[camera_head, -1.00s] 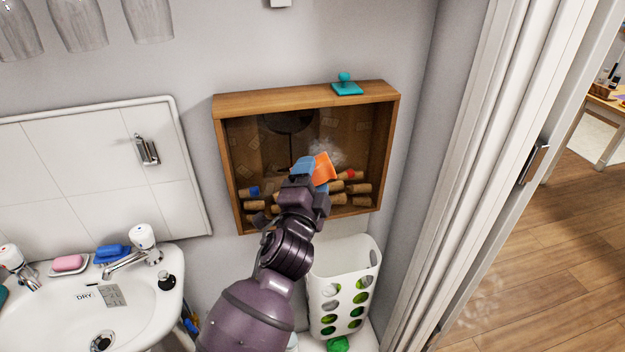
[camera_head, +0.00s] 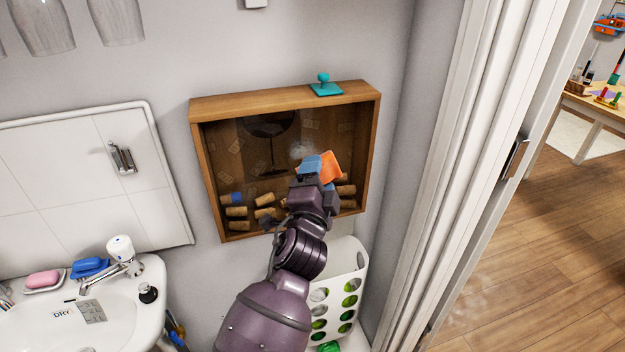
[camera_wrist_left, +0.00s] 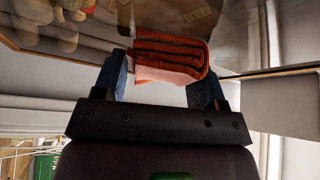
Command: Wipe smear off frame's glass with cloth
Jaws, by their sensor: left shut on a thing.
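The frame (camera_head: 284,100) is a shallow wooden box with a glass front, hung on the wall, with corks behind the glass. A small pale smear (camera_head: 302,150) shows on the glass just above and left of my left gripper (camera_head: 318,168). The gripper is shut on the folded orange cloth (camera_head: 332,166). In the left wrist view the cloth (camera_wrist_left: 168,50) is pinched between the blue fingertips, against or very close to the glass. The gripper and cloth hide part of the glass and some corks. My right gripper is out of view.
A teal stamp-like object (camera_head: 325,86) stands on top of the frame. A white bin with holes (camera_head: 343,283) is below it. A sink (camera_head: 75,325) with soap dishes is at the left. A door frame (camera_head: 465,170) bounds the right.

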